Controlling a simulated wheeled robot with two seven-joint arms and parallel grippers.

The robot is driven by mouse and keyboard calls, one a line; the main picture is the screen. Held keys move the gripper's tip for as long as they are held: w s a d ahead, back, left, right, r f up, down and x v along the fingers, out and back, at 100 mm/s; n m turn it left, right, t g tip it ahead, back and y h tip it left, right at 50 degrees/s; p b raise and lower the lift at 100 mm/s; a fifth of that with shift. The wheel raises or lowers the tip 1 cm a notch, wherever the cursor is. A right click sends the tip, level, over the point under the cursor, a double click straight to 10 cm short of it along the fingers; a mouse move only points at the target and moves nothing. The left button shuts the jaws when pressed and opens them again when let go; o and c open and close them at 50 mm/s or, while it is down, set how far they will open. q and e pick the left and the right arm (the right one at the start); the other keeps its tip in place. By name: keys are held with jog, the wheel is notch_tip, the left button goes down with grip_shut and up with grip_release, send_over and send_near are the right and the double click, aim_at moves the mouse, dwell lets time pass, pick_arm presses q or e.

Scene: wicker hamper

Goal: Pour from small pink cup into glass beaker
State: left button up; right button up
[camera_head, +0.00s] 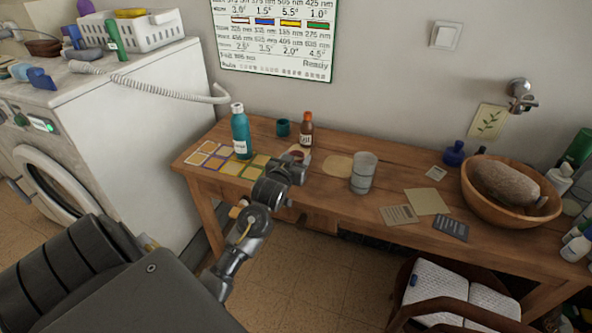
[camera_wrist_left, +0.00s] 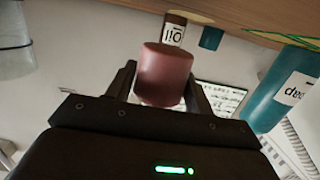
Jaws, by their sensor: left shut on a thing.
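The small pink cup (camera_wrist_left: 163,75) is between the two fingers of my left gripper (camera_wrist_left: 160,88) in the left wrist view. The gripper is shut on it. In the head view my left gripper (camera_head: 290,166) is over the front of the wooden table, and only part of the cup (camera_head: 298,154) shows beyond it. The glass beaker (camera_head: 363,173) stands upright on the table, to the right of the gripper and apart from it. It also shows at the left edge of the left wrist view (camera_wrist_left: 14,45). What the cup contains cannot be seen. My right gripper is not in view.
A teal bottle (camera_head: 240,132), a brown oil bottle (camera_head: 306,129) and a small teal cup (camera_head: 283,128) stand behind the gripper. Coloured cards (camera_head: 229,166) lie at left. A wooden bowl (camera_head: 511,208) stands at right. Table space (camera_head: 322,188) between gripper and beaker is clear.

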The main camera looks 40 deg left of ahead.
pick_arm(q)
notch_tip(320, 180, down, 2)
jog(key=shift+f, duration=0.1)
jog(key=shift+f+p, duration=0.35)
jog(key=shift+f, duration=0.5)
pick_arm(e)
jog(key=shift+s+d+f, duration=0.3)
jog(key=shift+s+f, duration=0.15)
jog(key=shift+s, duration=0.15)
pick_arm(q)
jog(key=shift+f, duration=0.15)
jog(key=o, duration=0.9)
jog(key=shift+o, duration=0.2)
